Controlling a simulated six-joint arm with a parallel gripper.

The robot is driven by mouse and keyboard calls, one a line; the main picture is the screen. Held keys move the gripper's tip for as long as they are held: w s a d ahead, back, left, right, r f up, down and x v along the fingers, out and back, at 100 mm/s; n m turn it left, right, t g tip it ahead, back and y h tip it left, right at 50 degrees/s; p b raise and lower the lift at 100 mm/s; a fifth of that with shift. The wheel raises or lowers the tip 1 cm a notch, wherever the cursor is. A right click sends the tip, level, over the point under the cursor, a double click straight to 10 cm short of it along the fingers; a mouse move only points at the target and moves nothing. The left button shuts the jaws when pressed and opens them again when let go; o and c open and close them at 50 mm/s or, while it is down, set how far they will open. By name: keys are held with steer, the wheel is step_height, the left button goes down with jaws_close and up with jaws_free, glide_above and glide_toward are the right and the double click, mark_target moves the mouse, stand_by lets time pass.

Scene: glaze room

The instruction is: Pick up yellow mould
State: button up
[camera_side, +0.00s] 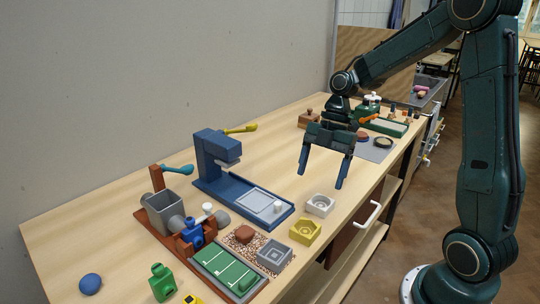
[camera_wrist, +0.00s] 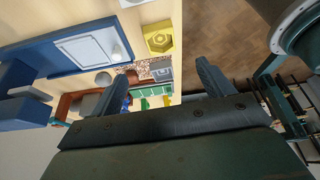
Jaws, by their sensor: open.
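The yellow mould (camera_side: 305,232) is a small squarish block with a round hollow in its top. It sits near the front edge of the table, and it also shows at the top of the wrist view (camera_wrist: 158,37). My gripper (camera_side: 321,180) is open and empty, with its two blue-green fingers pointing down. In the side view it hangs above the table, higher in the picture than the mould and apart from it. In the wrist view my fingertips (camera_wrist: 161,72) are spread, with the mould beyond them towards the top.
A white mould (camera_side: 320,205) stands close beside the yellow one, and a grey mould (camera_side: 274,255) lies nearer the camera. A blue press (camera_side: 245,190) stands to the left. A green-topped board (camera_side: 225,268) is at the front. A drawer handle (camera_side: 368,215) sticks out below the table edge.

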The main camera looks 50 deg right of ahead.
glide_toward(304, 232)
steer(key=shift+x, duration=1.2)
steer(key=shift+a, duration=0.1)
steer(key=shift+x, duration=2.55)
steer(key=shift+c, duration=0.4)
steer(key=c, duration=1)
